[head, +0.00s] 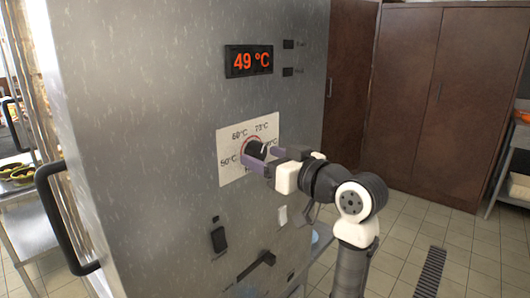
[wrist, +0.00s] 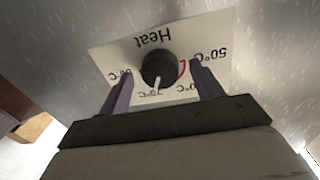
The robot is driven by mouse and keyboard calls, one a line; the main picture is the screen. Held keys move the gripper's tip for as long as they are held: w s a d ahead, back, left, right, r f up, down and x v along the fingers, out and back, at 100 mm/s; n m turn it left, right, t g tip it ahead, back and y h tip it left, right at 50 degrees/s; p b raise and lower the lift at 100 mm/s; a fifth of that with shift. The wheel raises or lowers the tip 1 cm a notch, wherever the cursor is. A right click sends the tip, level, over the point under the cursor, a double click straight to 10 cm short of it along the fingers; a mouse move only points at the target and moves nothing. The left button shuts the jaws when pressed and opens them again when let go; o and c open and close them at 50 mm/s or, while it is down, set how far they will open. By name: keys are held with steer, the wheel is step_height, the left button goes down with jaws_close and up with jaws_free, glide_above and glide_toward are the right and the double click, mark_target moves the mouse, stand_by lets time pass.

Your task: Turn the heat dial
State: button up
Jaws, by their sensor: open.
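The heat dial (head: 256,149) is a round black knob on a white scale plate (head: 228,172) marked with temperatures, fixed to a grey metal cabinet front. In the wrist view the dial (wrist: 159,68) carries a pale pointer line, a red arc shows beside it, and the upside-down word "Heat" is on the plate (wrist: 110,58). My gripper (head: 254,158) is at the dial. In the wrist view its two purple fingers (wrist: 160,82) stand open, one on each side of the dial, with visible gaps to it. The display (head: 249,61) above reads 49 °C in orange.
A black switch (head: 218,239) and a black lever handle (head: 257,267) sit below the plate. A large curved black handle (head: 58,220) sticks out at the cabinet's left edge. Brown cupboards (head: 440,100) stand behind right. Tiled floor (head: 455,250) is open at right.

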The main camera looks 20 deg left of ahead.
steer(key=shift+w+a, duration=0.1)
steer(key=shift+a, duration=0.2)
steer(key=c, duration=1)
